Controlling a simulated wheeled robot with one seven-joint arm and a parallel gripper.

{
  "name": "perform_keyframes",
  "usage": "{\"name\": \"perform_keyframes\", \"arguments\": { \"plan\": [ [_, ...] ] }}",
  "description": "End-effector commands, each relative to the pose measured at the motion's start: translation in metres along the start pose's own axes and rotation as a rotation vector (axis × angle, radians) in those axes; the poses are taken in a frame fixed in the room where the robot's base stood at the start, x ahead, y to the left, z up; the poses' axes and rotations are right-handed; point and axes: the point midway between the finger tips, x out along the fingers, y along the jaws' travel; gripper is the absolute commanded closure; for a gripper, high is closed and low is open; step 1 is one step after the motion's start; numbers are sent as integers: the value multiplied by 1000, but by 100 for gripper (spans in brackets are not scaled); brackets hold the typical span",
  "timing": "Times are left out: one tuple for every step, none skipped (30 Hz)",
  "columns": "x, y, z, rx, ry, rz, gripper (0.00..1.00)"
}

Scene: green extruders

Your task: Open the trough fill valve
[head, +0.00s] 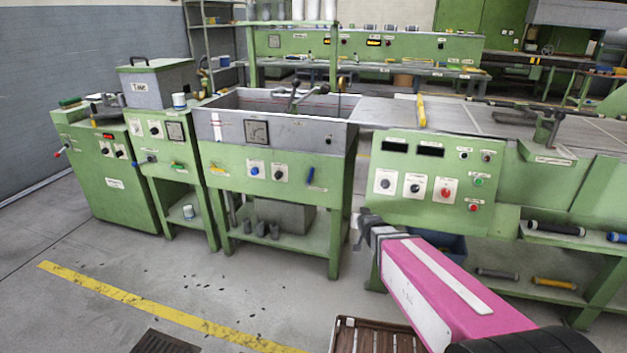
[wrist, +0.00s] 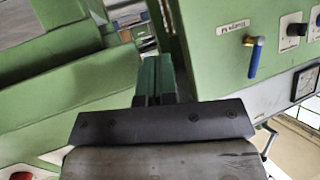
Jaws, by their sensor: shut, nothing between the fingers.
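The trough (head: 225,101) is a grey open basin on a green cabinet in the head view. The lever also shows in the wrist view (wrist: 254,60), pointing down from a brass-coloured stem. My gripper (head: 362,226) is in front of the cabinet, right of and lower in the picture than the lever. Its fingers show in the wrist view (wrist: 154,80), shut, empty and apart from the lever.
Knobs (head: 254,171) and a yellow handle (head: 216,168) sit left on the same front. A control panel (head: 415,187) with a red knob stands to the right. A wooden slatted item (head: 375,335) is low in front. Open floor (head: 190,270) lies to the left.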

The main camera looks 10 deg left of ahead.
Motion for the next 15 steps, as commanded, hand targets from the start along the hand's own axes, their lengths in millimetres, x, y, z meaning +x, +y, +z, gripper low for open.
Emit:
{"name": "perform_keyframes", "arguments": {
  "plan": [
    [9, -21, -7, 0, 72, -38, 100],
    [12, -33, -12, 2, 121, -61, 100],
    [14, -49, -18, 4, 184, -92, 100],
    [16, -61, -23, 8, 231, -116, 100],
    [16, -72, -27, 12, 275, -140, 100],
    [16, -86, -32, 16, 331, -170, 100],
    [15, -96, -36, 20, 368, -191, 100],
    [14, -105, -38, 25, 404, -211, 100],
    [13, -116, -42, 30, 445, -236, 100],
    [11, -123, -43, 34, 472, -252, 100],
    [10, -128, -45, 37, 496, -266, 100],
    [8, -134, -47, 41, 523, -282, 100],
    [7, -138, -48, 44, 539, -292, 100],
    [6, -142, -49, 46, 552, -300, 100],
    [5, -144, -50, 48, 564, -308, 100]
  ]
}}
